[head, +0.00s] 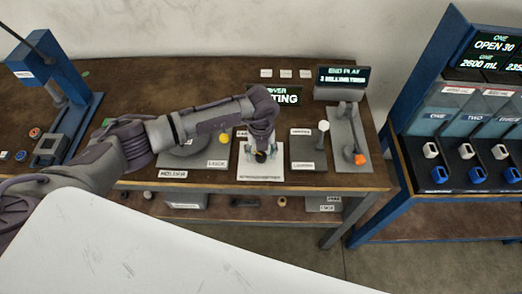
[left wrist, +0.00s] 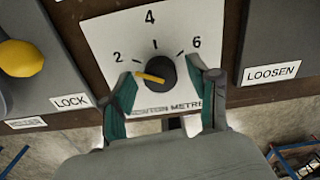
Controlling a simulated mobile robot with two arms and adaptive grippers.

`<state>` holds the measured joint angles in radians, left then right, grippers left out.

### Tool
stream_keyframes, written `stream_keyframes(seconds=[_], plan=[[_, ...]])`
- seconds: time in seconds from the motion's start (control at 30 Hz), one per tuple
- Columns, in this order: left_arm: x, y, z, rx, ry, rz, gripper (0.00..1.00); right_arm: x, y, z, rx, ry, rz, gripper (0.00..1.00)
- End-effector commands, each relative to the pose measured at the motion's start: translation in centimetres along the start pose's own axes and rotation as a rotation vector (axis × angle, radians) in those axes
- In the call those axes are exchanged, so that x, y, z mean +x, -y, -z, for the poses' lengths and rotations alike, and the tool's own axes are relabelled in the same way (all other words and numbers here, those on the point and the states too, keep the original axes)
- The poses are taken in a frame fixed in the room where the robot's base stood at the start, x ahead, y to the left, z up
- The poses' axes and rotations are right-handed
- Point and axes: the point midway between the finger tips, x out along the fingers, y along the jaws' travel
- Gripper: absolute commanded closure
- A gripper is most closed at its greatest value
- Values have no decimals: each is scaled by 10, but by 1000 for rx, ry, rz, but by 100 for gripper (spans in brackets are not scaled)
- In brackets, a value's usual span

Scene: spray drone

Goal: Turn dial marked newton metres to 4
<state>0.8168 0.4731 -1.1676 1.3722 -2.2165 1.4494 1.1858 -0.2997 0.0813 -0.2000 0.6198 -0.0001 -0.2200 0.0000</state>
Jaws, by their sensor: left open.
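The dial is a dark round knob with a yellow pointer (left wrist: 160,72) on a white plate (left wrist: 105,38) marked 2, 4, 6 and "NEWTON METRES" in the left wrist view. In the head view my left gripper (head: 262,152) is over the white plate (head: 260,174) and hides most of the knob. My right gripper is not in view.
Left of the plate is a yellow knob (left wrist: 22,58) beside a "LOCK" label (left wrist: 71,101). Right of it is a panel labelled "LOOSEN" (left wrist: 272,73). A white-topped lever (head: 323,126) and an orange-ended lever (head: 360,159) stand to the right on the brown bench (head: 370,178).

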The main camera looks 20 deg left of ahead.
Motion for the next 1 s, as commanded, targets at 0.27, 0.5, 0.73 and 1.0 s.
stream_keyframes(seconds=[0.27, 0.5, 0.73, 1.0], plan=[[2, 0, 0, 0, 0, 0, 39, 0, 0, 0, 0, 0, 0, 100], [2, 0, 0, 0, 0, 0, 76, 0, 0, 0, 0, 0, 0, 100], [2, 0, 0, 1, 0, 1, 99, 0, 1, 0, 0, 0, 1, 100], [3, 0, 0, 59, 1, 1, 99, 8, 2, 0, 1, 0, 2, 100]])
